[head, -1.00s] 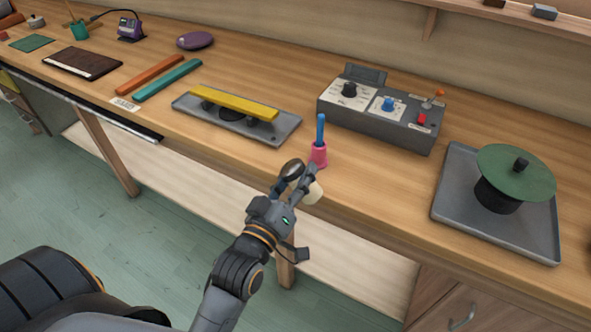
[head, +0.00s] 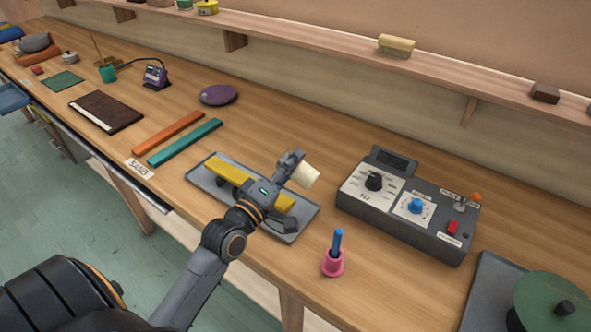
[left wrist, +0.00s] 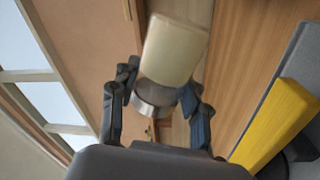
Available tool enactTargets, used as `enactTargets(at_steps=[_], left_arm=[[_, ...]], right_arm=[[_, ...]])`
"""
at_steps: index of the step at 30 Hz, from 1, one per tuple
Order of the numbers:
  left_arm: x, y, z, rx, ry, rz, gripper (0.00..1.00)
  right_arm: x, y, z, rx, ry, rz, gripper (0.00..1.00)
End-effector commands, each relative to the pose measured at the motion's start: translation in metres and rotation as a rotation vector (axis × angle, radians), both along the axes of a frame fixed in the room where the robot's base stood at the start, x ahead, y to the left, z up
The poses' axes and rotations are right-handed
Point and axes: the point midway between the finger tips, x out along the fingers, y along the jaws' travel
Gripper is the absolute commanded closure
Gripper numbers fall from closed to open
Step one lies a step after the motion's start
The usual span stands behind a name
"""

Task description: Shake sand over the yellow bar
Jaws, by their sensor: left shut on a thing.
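The yellow bar (head: 231,173) rests on dark supports in a grey tray (head: 207,186) on the bench. My left arm hides part of its middle. It also shows at the right of the left wrist view (left wrist: 281,122). My left gripper (head: 289,166) is above the right part of the tray, shut on a cream shaker (head: 306,175). In the left wrist view the shaker (left wrist: 174,50) has a cream body and a metal-coloured band by the fingers (left wrist: 160,104). It is tilted. No sand shows. My right gripper is not in view.
A grey control box (head: 408,205) is to the right. A green disc (head: 553,316) is at the lower right. Orange (head: 168,132) and teal bars (head: 185,142) lie left of the tray.

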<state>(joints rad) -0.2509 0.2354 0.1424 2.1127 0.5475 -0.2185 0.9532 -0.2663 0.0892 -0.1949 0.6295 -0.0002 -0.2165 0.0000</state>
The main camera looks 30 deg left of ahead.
Motion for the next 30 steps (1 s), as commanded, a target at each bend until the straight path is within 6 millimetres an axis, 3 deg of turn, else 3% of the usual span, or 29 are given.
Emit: enactTargets(at_steps=[5, 9, 11, 14, 22, 30], left_arm=[[0.000, 0.000, -0.013, -0.163, 0.000, 0.004, 0.94], [0.000, 0.000, -0.027, -0.392, 0.005, 0.007, 0.94], [-0.001, 0.000, -0.032, -0.488, 0.007, 0.007, 0.94], [-0.001, 0.001, -0.039, -0.624, 0.011, 0.008, 0.94], [-0.001, 0.001, -0.046, -0.786, 0.016, 0.008, 0.94], [-0.001, 0.001, -0.045, -0.786, 0.016, 0.008, 0.94]], right_arm=[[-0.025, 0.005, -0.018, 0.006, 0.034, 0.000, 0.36], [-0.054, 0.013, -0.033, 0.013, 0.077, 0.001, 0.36], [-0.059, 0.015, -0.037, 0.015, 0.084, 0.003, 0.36], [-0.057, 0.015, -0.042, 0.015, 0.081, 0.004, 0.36], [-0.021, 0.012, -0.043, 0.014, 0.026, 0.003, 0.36], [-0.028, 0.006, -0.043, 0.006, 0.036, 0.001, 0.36]])
